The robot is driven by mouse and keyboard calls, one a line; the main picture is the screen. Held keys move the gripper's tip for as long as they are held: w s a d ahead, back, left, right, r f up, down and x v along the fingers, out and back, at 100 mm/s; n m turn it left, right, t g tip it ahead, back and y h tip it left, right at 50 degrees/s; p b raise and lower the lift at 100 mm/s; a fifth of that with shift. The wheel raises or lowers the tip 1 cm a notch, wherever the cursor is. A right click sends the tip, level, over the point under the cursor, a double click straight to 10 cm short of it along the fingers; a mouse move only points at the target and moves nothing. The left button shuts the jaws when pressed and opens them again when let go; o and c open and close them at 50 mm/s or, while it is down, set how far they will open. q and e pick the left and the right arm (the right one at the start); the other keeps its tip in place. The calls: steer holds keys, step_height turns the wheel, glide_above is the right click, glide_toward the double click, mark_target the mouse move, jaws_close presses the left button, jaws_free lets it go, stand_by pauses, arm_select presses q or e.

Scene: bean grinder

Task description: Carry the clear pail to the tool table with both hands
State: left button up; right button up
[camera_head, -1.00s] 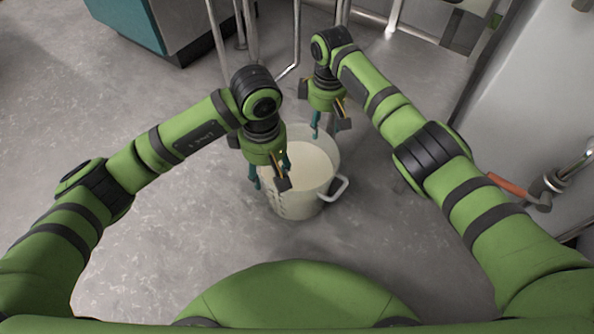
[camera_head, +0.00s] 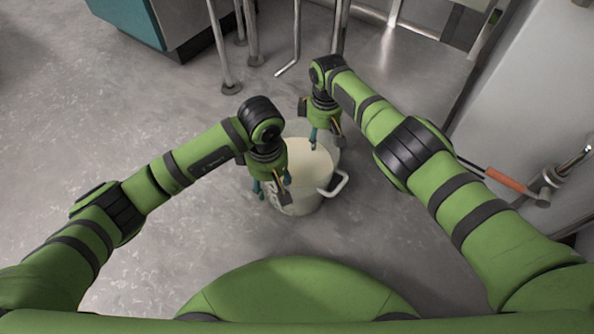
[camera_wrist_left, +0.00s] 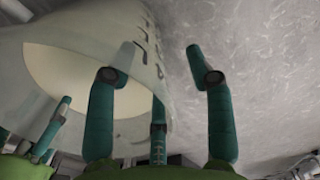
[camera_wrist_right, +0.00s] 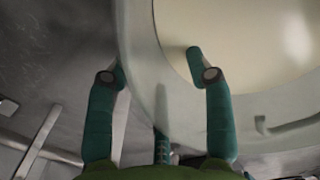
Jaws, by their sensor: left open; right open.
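The clear pail (camera_head: 300,200) stands on the floor in front of me, with a cream-coloured content in it and a pale handle (camera_head: 338,185) on its right side. My left gripper (camera_head: 273,186) is open at the pail's left rim. In the left wrist view, one finger overlaps the pail (camera_wrist_left: 75,70) and the other lies over bare floor. My right gripper (camera_head: 323,138) is open at the far rim. In the right wrist view, the pail's wall (camera_wrist_right: 140,70) runs between its fingers. Contact with the wall cannot be told. No tool table can be made out for certain.
Metal legs (camera_head: 252,40) stand on the floor behind the pail. A teal and grey cabinet (camera_head: 150,25) is at the back left. An orange-red handle (camera_head: 505,180) sticks out from the white unit at right. The floor (camera_head: 110,130) at left is clear.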

arm_select(q)
jaws_close()
arm_select(e)
jaws_close()
